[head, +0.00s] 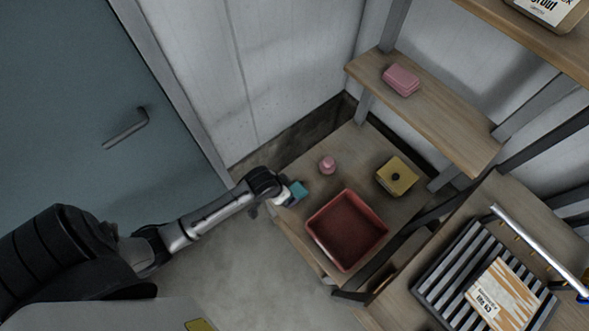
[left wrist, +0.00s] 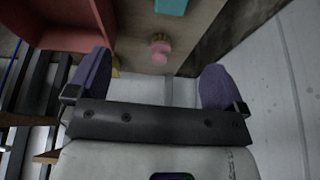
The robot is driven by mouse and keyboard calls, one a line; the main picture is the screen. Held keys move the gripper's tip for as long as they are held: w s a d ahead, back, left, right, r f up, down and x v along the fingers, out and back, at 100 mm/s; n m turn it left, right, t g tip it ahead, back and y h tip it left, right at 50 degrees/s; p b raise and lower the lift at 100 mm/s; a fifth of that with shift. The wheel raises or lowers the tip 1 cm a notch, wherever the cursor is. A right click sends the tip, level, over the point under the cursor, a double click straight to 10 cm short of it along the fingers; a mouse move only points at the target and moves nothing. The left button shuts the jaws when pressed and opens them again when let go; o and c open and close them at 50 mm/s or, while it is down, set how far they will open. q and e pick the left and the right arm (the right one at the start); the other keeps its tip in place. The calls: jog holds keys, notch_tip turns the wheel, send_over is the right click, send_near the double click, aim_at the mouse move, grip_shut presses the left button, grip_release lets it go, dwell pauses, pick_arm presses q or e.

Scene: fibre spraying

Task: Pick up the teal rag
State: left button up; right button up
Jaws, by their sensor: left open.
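The teal rag (head: 298,189) lies near the left edge of the lower wooden shelf, just left of the red tray. It also shows in the left wrist view (left wrist: 172,6), cut off by the top edge. My left gripper (head: 284,198) is at the rag's left side in the head view and partly overlaps it there. In the left wrist view its two purple fingers (left wrist: 157,62) are spread wide with nothing between them, and the rag lies beyond the fingertips. I cannot tell whether they touch. My right gripper is not in view.
A red tray (head: 314,225) stands right of the rag. A pink object (head: 327,165) and a yellow block with a dark knob (head: 397,178) are farther back. A pink bar (head: 401,80) lies on the shelf above. A slatted rack (head: 431,293) is at the lower right.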

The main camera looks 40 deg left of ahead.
pick_arm(q)
jog(key=b, duration=0.4)
send_near(296, 191)
jog(key=b+x, duration=0.3)
jog(key=x, duration=0.1)
jog(key=shift+w+f, duration=0.1)
jog(key=shift+f, duration=0.3)
jog(key=b+x, duration=0.2)
jog(key=x, duration=0.2)
jog(key=shift+f+b, duration=0.1)
jog(key=shift+b, duration=0.25)
jog(key=shift+w+f, duration=0.2)
jog(key=shift+f, duration=0.3)
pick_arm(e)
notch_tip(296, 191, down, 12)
pick_arm(q)
jog(key=shift+c, duration=0.5)
jog(key=c, duration=0.9)
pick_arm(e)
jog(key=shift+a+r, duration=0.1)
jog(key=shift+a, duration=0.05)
